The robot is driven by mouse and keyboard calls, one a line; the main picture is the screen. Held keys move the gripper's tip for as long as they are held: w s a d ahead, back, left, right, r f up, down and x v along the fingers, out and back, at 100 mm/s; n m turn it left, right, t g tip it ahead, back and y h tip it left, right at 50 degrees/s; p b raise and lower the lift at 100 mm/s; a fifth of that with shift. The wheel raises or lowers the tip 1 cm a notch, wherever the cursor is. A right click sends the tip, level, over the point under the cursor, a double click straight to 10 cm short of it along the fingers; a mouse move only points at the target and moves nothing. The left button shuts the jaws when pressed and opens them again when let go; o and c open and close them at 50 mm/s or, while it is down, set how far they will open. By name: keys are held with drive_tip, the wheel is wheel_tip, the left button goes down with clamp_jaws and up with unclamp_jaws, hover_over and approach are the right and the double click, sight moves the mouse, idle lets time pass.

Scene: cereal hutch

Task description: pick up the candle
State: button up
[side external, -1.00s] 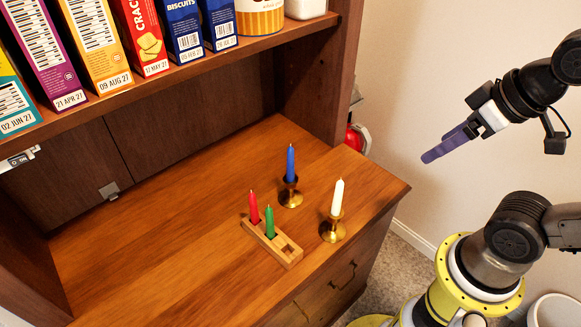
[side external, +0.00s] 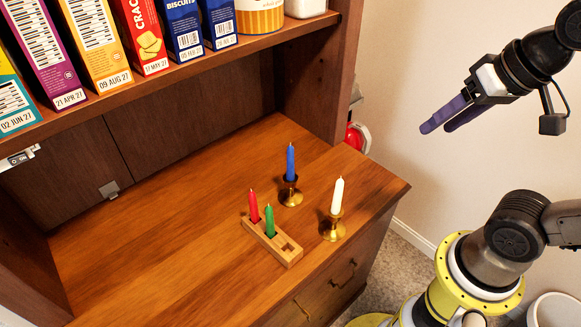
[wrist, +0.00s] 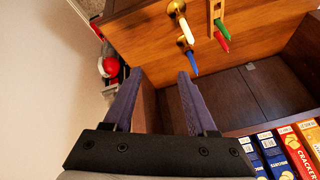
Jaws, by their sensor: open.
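A white candle (side external: 337,196) stands upright in a brass holder (side external: 332,230) near the counter's right front. A blue candle (side external: 291,162) stands in a second brass holder (side external: 290,195) behind it. A red candle (side external: 254,206) and a green candle (side external: 269,220) stand in a wooden block (side external: 283,252) to the left, which has an empty hole at its near end. The wrist view also shows the white (wrist: 187,30), blue (wrist: 193,62), red (wrist: 222,26) and green (wrist: 221,41) candles beyond my fingertips. My gripper (side external: 436,127) is open and empty, up to the right of the counter, apart from every candle.
The wooden counter (side external: 150,235) is bare on its left side. A shelf (side external: 200,70) with several boxes overhangs the back, and the hutch's side panel (side external: 318,90) stands at the right. A red object (side external: 354,138) is behind the hutch.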

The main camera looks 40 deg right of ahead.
drive_tip(key=w+r+m, duration=0.3)
drive_tip(key=w+r, duration=0.1)
drive_tip(key=w, duration=0.1)
drive_tip(key=m+g, duration=0.6)
hover_over(290, 151)
drive_tip(key=f, duration=1.8)
drive_tip(key=shift+w+d, duration=0.25)
drive_tip(key=shift+m, duration=0.3)
drive_tip(key=shift+d+f, duration=0.1)
drive_tip(key=shift+f, duration=2.8)
clamp_jaws()
